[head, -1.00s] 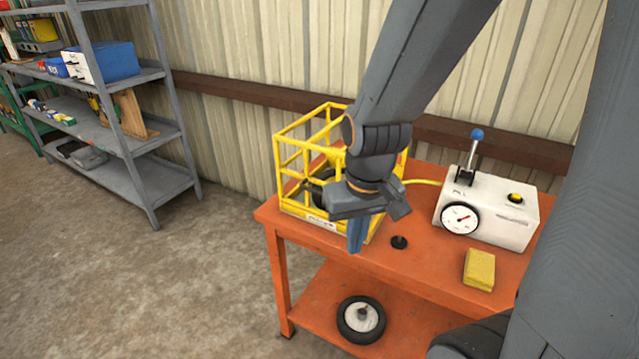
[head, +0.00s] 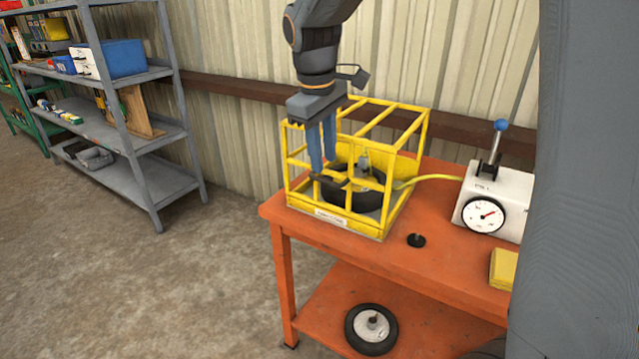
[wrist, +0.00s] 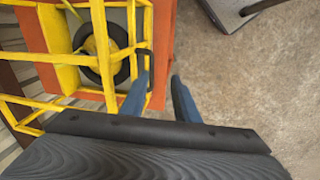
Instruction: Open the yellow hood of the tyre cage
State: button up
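The tyre cage has a yellow barred hood (head: 400,107), which is down over its base on the orange bench. A dark tyre (head: 372,200) lies inside, seen through the bars; it also shows in the wrist view (wrist: 88,68). My gripper (head: 322,172) points down at the left front of the hood, its blue fingers covering some bars. In the wrist view my gripper (wrist: 159,76) is open, its fingers apart. A dark handle (wrist: 151,62) stands out from the hood's bars, close beside the left finger and seemingly between the two. I cannot tell whether they touch.
A white gauge box (head: 500,190) with a blue-knobbed lever stands right of the cage, joined by a yellow hose (head: 432,179). A black knob (head: 416,240) and a yellow block (head: 503,268) are on the orange bench (head: 345,250). A wheel (head: 371,328) lies on the lower shelf.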

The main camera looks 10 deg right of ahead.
aim_at(322, 179)
jog(key=shift+n, duration=0.6)
jog(key=w+f, duration=0.1)
jog(key=f, duration=0.1)
jog(key=w+f, duration=0.1)
jog(key=f, duration=0.1)
jog(key=w+f, duration=0.1)
jog(key=f, duration=0.1)
jog(key=shift+w+d, duration=0.2)
jog(key=shift+w, duration=0.05)
grip_shut()
